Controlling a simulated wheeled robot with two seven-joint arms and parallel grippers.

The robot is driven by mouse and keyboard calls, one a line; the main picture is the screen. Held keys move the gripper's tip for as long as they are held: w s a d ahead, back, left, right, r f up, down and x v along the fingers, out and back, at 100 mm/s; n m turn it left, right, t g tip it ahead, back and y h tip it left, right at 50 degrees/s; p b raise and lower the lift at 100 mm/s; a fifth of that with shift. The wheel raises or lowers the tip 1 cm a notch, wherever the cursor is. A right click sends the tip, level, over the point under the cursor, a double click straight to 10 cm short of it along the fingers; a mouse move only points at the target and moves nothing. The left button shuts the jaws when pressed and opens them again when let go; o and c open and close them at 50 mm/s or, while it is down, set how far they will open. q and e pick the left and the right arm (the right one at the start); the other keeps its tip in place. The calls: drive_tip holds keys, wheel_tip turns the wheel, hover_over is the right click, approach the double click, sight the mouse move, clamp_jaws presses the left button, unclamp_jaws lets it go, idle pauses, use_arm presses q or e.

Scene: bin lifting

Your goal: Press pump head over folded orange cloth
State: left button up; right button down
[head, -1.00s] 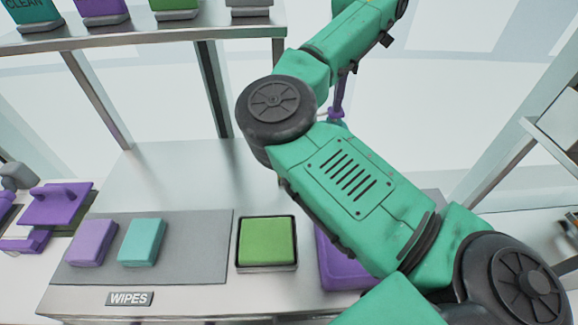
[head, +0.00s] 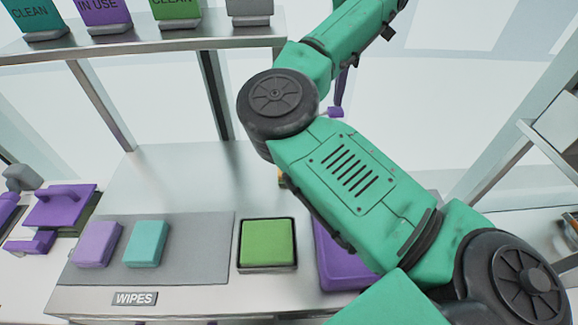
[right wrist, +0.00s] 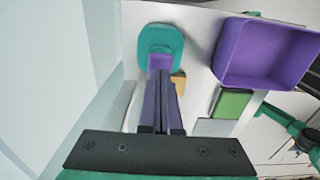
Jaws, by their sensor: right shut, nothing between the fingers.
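A teal dispenser (right wrist: 160,38) with a purple pump head (right wrist: 160,62) shows in the right wrist view. In the head view only a small purple part of the pump head (head: 336,112) shows above my arm; the rest is hidden. My right gripper (right wrist: 160,76) is shut and empty, its purple fingers pointing at the pump head; contact cannot be told. In the head view its fingertips (head: 339,101) are just above the pump head. My left gripper is not in view.
A purple bin (right wrist: 262,85) stands to the right in the wrist view. A green cloth (head: 267,242) lies in a tray on the counter. Purple (head: 97,243) and teal (head: 145,243) cloths lie on a grey mat. A shelf (head: 180,42) with labelled blocks stands at the back left.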

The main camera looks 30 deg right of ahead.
wheel_tip(320, 180, up, 6)
drive_tip(key=p, duration=0.4)
idle(0.5)
